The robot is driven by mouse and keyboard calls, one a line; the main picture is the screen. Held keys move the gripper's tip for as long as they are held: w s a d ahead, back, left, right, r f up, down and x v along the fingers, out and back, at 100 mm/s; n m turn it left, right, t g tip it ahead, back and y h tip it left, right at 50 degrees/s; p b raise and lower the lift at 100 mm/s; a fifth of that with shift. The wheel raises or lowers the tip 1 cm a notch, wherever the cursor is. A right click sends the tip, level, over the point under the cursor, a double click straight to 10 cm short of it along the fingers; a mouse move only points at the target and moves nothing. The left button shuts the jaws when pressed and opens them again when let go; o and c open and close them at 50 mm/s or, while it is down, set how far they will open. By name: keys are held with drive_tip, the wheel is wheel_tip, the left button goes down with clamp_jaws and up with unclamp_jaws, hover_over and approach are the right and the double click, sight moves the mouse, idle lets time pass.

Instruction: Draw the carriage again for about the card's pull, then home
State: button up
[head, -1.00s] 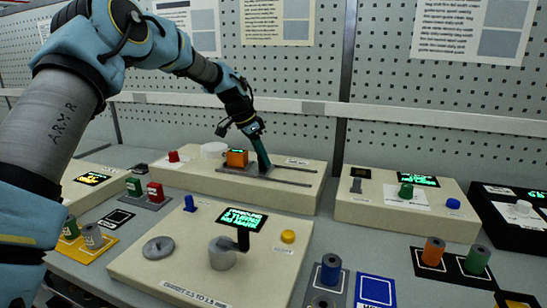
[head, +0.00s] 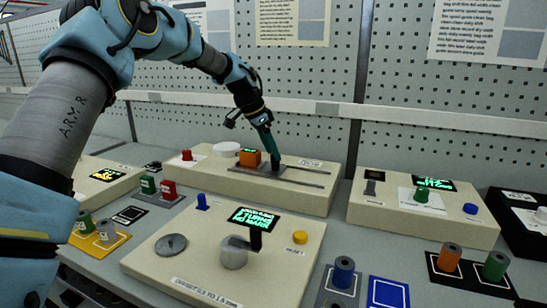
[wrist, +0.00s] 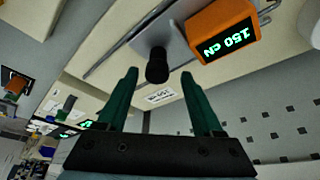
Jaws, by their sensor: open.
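The carriage knob (wrist: 157,68), a dark upright peg on a grey plate, shows in the wrist view between and just beyond my fingertips. My gripper (wrist: 158,74) is open and empty, with a finger to either side of the knob's line and no contact visible. In the head view my gripper (head: 273,155) hangs above the slide rails (head: 300,175) on the back cream block. The orange gauge (head: 250,158) stands just left of it. In the wrist view the gauge (wrist: 222,30) reads 150 cN, upside down.
A cream winder block (head: 180,275) with a grey crank drum (head: 234,252), a green display (head: 254,218) and a yellow button (head: 300,237) stands in front. Another control block (head: 425,220) is at the right. Spools stand on coloured mats in front. A pegboard (head: 300,80) rises behind.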

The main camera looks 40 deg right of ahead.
drive_tip(key=b+v, duration=0.1)
drive_tip(key=v, duration=0.7)
drive_tip(key=shift+r, duration=0.15)
drive_tip(key=a+f+n+t+y, duration=0.1)
drive_tip(key=a+f+n, duration=0.25)
drive_tip(key=a, duration=0.65)
drive_tip(key=a+f+n+t+y, duration=0.15)
drive_tip(key=a+n, duration=0.25)
drive_tip(key=a, duration=0.6)
drive_tip(key=a+f+n, duration=0.3)
drive_tip(key=a+f, duration=0.1)
drive_tip(key=a, duration=0.6)
drive_tip(key=s+a+f+n+y, duration=0.1)
drive_tip(key=s+a+f+n, duration=0.2)
drive_tip(key=s+a, duration=0.3)
drive_tip(key=s+a+f+n, duration=0.3)
drive_tip(key=s+a+n, duration=0.2)
drive_tip(key=a, duration=0.8)
drive_tip(key=shift+s+n+y, duration=0.35)
drive_tip(key=shift+s, duration=0.5)
